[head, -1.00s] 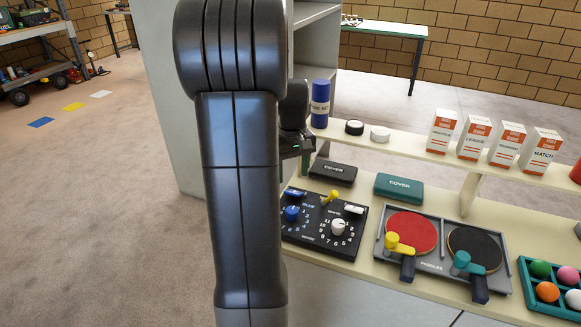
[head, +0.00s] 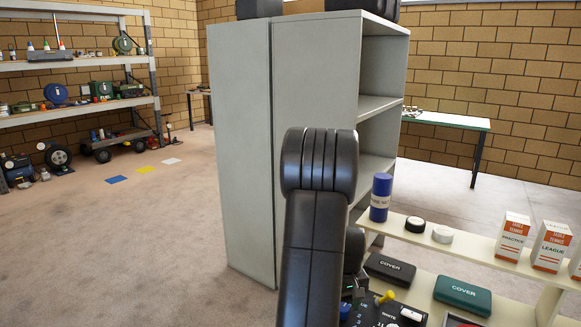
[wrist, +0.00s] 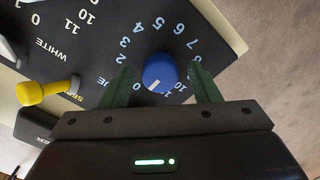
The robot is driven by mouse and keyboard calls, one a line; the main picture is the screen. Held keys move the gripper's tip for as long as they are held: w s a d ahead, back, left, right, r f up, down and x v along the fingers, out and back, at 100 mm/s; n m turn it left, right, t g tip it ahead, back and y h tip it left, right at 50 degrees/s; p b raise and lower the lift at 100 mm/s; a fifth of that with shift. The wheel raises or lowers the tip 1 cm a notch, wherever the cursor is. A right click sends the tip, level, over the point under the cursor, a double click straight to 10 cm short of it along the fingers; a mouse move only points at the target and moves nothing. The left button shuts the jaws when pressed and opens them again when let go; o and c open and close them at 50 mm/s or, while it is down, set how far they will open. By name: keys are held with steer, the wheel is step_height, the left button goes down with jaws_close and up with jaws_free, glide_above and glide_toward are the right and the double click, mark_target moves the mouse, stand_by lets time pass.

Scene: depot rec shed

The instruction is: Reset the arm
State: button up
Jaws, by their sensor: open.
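My arm rises in front of the head view, folded at a rounded joint. My gripper (wrist: 163,78) is open in the wrist view, with one green finger on each side of a blue knob (wrist: 160,72). The fingers look apart from the knob; I cannot tell how high they are above the panel. The knob sits on a black scoreboard panel (wrist: 110,45) and its white mark points toward the bottom of the wrist view.
A yellow lever (wrist: 48,90) stands on the panel. A tall grey cabinet (head: 240,150) is close behind my arm. A blue can (head: 381,195), two round tapes and cartons (head: 513,237) stand on the raised shelf. Black (head: 390,268) and teal (head: 462,295) cases lie below. Floor at left is open.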

stand_by(0.4)
step_height(320, 180, up, 14)
step_height(320, 180, down, 14)
steer(key=shift+r, duration=0.25)
steer(key=shift+f, duration=0.25)
steer(key=m+p, duration=0.2)
steer(key=m, duration=0.4)
steer(key=shift+r, duration=0.1)
steer(key=m+p, duration=0.3)
steer(key=m, duration=0.2)
step_height(320, 180, up, 9)
steer(key=shift+f+b, duration=0.1)
steer(key=shift+b, duration=0.3)
steer(key=shift+s+a, duration=0.1)
